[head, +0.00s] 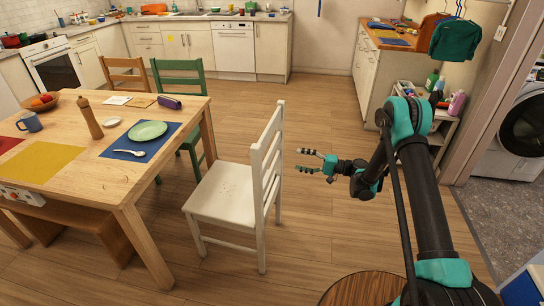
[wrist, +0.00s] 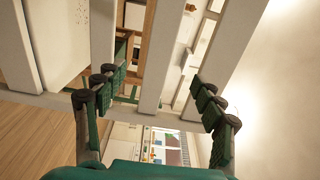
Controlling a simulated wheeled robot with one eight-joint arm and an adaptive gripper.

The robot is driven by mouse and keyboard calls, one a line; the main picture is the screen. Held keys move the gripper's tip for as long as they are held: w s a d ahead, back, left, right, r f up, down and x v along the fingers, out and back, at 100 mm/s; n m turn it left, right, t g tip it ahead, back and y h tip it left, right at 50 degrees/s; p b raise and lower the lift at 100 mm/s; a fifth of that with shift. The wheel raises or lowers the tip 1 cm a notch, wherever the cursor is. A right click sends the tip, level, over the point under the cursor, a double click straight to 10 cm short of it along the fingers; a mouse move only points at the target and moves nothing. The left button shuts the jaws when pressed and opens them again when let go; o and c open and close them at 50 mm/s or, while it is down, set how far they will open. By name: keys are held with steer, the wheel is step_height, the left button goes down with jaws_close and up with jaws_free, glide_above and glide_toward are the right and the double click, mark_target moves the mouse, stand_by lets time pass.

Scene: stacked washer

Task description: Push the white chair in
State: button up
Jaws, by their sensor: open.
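The white chair (head: 222,193) stands upright on the wood floor to the right of the dining table (head: 110,180). Its seat faces the table, and its slatted back (head: 268,165) is on the side towards my gripper (head: 302,160). My gripper is open and empty, just right of the chair's back at about mid-height, with a small gap showing in the head view. In the wrist view my open fingers (wrist: 157,85) spread in front of the white back slats (wrist: 160,55). Whether a fingertip touches a slat I cannot tell.
A green chair (head: 180,80) and a brown chair (head: 125,72) stand at the table's far side. A wooden bench (head: 70,225) is at its near side. A round wooden top (head: 362,288) is at the bottom. Floor behind the white chair is clear.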

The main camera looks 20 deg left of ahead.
mark_target(272, 155)
steer(key=a, duration=0.4)
steer(key=s+a, duration=0.1)
steer(key=a, duration=0.4)
steer(key=s+a, duration=0.1)
steer(key=a, duration=0.4)
steer(key=shift+a, duration=0.15)
steer(key=shift+s, duration=0.1)
jaws_close()
